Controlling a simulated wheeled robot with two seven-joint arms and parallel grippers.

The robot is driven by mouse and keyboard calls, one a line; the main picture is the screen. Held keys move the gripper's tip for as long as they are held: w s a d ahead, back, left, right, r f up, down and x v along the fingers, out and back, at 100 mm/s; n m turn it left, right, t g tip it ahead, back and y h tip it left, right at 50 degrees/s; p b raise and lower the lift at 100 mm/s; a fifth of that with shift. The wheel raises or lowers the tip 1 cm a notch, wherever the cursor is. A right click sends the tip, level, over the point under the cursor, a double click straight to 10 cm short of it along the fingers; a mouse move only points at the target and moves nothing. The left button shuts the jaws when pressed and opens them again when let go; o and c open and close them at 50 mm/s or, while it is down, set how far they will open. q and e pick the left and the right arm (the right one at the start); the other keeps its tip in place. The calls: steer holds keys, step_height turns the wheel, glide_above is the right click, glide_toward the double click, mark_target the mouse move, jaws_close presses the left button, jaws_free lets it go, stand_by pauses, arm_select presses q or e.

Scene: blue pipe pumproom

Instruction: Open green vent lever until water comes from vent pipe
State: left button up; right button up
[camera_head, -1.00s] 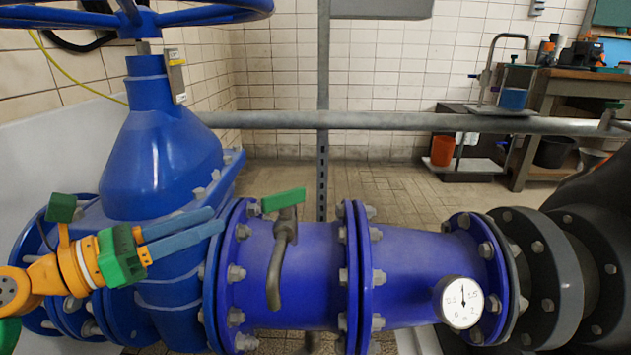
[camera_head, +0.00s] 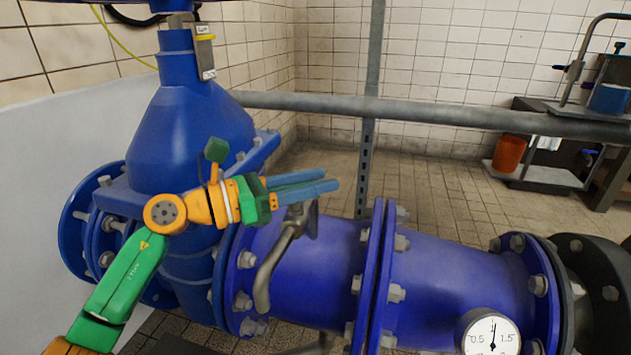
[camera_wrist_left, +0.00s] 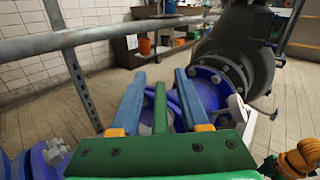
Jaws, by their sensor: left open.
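My left gripper (camera_head: 334,182) is in front of the blue pipe near its left flange, at the vent valve. Its blue fingers are open and point right. In the left wrist view a green bar, which looks like the vent lever (camera_wrist_left: 160,108), lies lengthwise between the two fingers (camera_wrist_left: 160,73); I cannot tell whether they touch it. In the head view the fingers hide most of the lever. The bent grey vent pipe (camera_head: 272,268) hangs below the fingers, and no water shows at its mouth.
The large blue gate valve (camera_head: 190,130) stands behind my left arm. A grey rail (camera_head: 440,108) crosses behind the blue pipe (camera_head: 325,280). A pressure gauge (camera_head: 490,335) is at the lower right. An orange bucket (camera_head: 509,152) stands at the back right. The tiled floor behind is clear.

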arm_select(q)
jaws_close()
steer(key=shift+s+d+m+g+h+b, duration=0.1)
steer(key=shift+m+g+h+b, duration=0.1)
steer(key=shift+m+g, duration=0.3)
steer(key=shift+s+m+g+h+b, duration=0.1)
steer(key=shift+m+g+h, duration=0.1)
steer(key=shift+g, duration=0.5)
arm_select(e)
steer(key=shift+v, duration=0.8)
arm_select(q)
jaws_free()
